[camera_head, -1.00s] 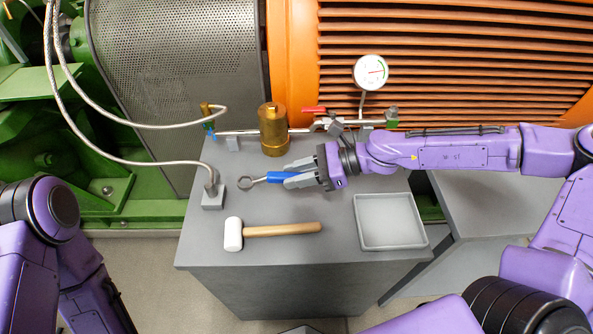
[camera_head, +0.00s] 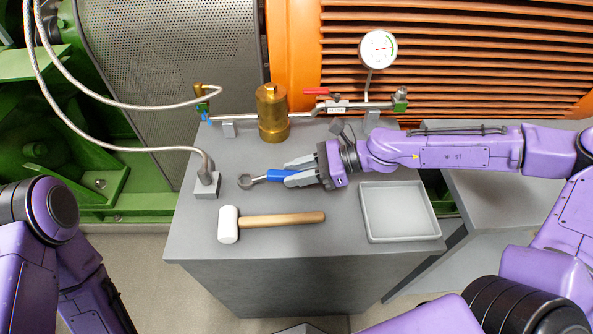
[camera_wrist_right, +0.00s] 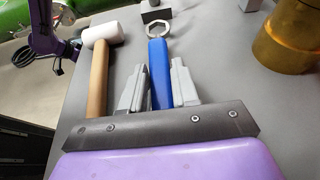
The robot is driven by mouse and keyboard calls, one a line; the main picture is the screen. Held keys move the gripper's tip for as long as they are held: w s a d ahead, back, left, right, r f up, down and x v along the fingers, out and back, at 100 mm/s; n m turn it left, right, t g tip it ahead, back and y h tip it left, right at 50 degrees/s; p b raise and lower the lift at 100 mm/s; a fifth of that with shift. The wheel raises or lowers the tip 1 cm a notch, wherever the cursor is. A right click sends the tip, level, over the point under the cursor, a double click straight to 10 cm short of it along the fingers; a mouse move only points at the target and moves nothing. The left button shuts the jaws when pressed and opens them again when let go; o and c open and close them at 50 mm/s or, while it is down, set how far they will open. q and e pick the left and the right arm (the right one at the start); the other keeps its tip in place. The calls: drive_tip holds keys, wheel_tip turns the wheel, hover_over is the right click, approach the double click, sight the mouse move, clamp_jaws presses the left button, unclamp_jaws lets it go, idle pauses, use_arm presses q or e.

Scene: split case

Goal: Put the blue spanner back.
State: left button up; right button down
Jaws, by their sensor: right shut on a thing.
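The blue spanner (camera_head: 276,175) has a blue handle and a grey ring end that points left in the head view. My right gripper (camera_head: 292,175) is shut on its handle, with the ring sticking out past the fingertips. In the right wrist view the spanner (camera_wrist_right: 159,72) lies between the two grey fingers, ring end away from the palm. It is over the grey bench top (camera_head: 185,232), behind the mallet; I cannot tell whether it touches the surface. Part of the handle is hidden by the fingers and palm. My left arm shows at the left edge, but its gripper is out of view.
A white-headed mallet (camera_head: 272,220) lies in front of the spanner. An empty grey tray (camera_head: 401,238) sits at the bench's right. A hose block (camera_head: 206,184) stands to the left. A brass cylinder (camera_head: 271,113), pipe and gauge (camera_head: 378,49) stand behind.

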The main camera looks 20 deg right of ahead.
drive_tip(key=shift+f+b, duration=0.7)
drive_tip(key=shift+f, duration=0.25)
drive_tip(key=shift+c, duration=1.4)
unclamp_jaws()
drive_tip(key=shift+r, duration=0.1)
drive_tip(key=shift+p+v, duration=1.2)
drive_tip(key=shift+v, duration=0.7)
drive_tip(key=shift+p+v, duration=0.5)
drive_tip(key=shift+v, duration=0.4)
drive_tip(key=shift+d, duration=0.2)
